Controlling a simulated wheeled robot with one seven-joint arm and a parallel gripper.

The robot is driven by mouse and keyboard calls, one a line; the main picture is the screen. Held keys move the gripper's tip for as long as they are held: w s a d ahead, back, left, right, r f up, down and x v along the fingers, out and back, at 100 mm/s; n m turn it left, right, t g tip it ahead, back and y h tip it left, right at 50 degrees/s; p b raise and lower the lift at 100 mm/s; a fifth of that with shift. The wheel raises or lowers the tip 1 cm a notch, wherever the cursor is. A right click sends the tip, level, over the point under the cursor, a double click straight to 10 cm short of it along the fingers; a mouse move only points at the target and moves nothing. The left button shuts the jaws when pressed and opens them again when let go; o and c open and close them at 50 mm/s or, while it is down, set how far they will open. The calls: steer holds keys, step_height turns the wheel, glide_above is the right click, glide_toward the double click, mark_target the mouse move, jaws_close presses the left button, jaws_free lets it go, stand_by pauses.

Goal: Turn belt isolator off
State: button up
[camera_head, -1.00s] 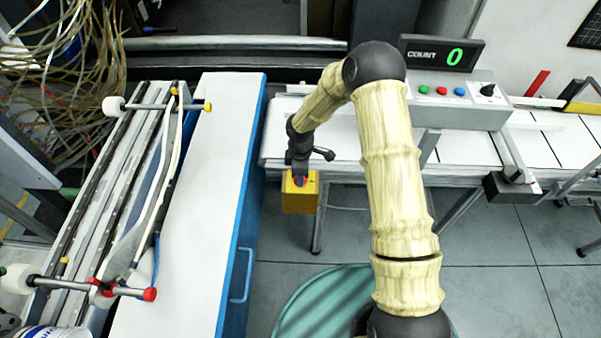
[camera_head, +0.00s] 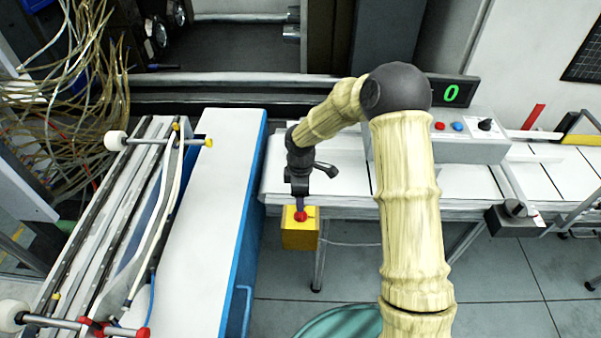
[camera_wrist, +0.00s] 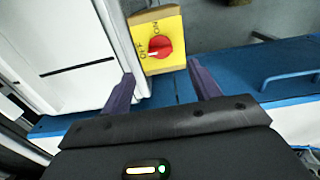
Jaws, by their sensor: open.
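The belt isolator is a yellow box (camera_head: 299,240) with a red rotary knob (camera_head: 300,216), at the near edge of the white conveyor in the head view. In the wrist view the isolator's yellow face (camera_wrist: 171,28) carries ON and OFF lettering. Its red knob (camera_wrist: 161,46) shows a pale mark on the side by OFF. My gripper (camera_wrist: 160,72) is open, with its two purple fingers apart and nothing between them. The knob lies beyond the fingertips. In the head view my gripper (camera_head: 301,205) is just above the knob.
A white-topped blue unit (camera_head: 205,200) stands left of the isolator, beside a railed label machine (camera_head: 110,230). The conveyor (camera_head: 340,180) runs right.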

step_height(320, 180, up, 10)
steer(key=shift+f+b, duration=0.2)
steer(key=shift+b, duration=0.1)
stand_by(0.3)
steer(key=s+d+r+m+t, duration=0.1)
steer(key=s+d+r+m, duration=0.1)
steer(key=s+d+m, duration=0.6)
steer(key=s+d+r+m+t, duration=0.1)
steer(key=s+d+r+m, duration=0.1)
steer(key=s+d+m, duration=0.5)
steer(key=s+m, duration=0.2)
steer(key=s, duration=0.2)
steer(key=shift+d+r+m+t, duration=0.3)
steer(key=shift+d+r+m, duration=0.05)
steer(key=shift+d+m, duration=0.05)
